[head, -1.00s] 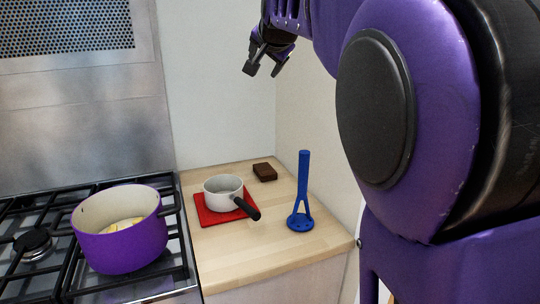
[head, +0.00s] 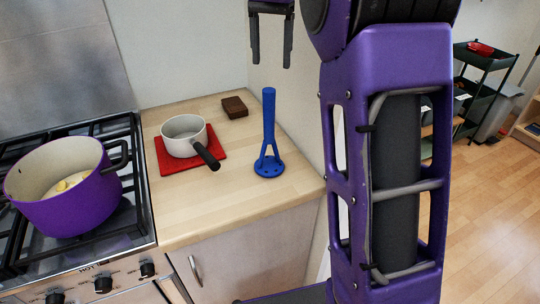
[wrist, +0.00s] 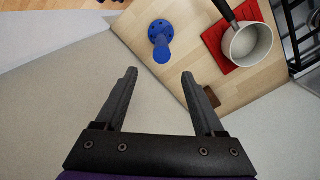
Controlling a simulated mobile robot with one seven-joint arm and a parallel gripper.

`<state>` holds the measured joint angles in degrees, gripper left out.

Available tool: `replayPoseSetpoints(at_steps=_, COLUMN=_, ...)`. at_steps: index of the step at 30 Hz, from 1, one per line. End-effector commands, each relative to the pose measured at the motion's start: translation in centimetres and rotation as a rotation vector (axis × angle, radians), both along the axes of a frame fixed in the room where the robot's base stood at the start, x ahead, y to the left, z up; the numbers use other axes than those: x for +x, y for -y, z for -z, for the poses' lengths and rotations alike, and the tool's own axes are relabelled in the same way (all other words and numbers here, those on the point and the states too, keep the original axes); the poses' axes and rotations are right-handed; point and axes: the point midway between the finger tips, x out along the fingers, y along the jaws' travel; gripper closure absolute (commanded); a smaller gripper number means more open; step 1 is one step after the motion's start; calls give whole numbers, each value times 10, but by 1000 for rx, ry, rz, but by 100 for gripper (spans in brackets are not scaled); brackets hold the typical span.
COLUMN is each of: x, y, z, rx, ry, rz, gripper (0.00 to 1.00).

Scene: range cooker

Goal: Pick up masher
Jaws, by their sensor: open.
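The blue masher (head: 269,135) stands upright on the wooden counter, its round slotted head down and its handle up. In the wrist view the masher (wrist: 161,42) shows from above, beyond my fingertips and between their lines. My gripper (head: 271,62) is open and empty, pointing down above the masher's handle in the head view. In the wrist view my gripper (wrist: 159,75) has its two dark fingers spread apart, with nothing between them.
A white saucepan (head: 184,136) with a black handle sits on a red mat (head: 163,163) left of the masher. A brown block (head: 235,107) lies behind. A purple pot (head: 66,203) stands on the cooker. A wall (head: 300,110) rises close to the masher's right.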

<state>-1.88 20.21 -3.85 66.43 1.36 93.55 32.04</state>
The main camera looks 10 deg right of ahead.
Motion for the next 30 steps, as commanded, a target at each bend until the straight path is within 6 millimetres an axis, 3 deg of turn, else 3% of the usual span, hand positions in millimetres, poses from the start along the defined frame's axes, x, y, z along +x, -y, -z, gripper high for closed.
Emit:
replayPoseSetpoints(at_steps=1, x=-1, y=0, z=16, rx=0, ry=-4, rz=0, gripper=29)
replayPoseSetpoints(at_steps=9, x=-1, y=-1, z=71, rx=0, ry=-1, rz=0, gripper=29)
replayPoseSetpoints(at_steps=19, x=-1, y=-2, z=99, rx=-1, ry=1, rz=0, gripper=29)
replayPoseSetpoints(at_steps=25, x=-6, y=-7, z=129, rx=0, ry=0, rz=1, gripper=29)
replayPoseSetpoints(at_steps=30, x=-5, y=-6, z=143, rx=0, ry=2, rz=1, gripper=29)
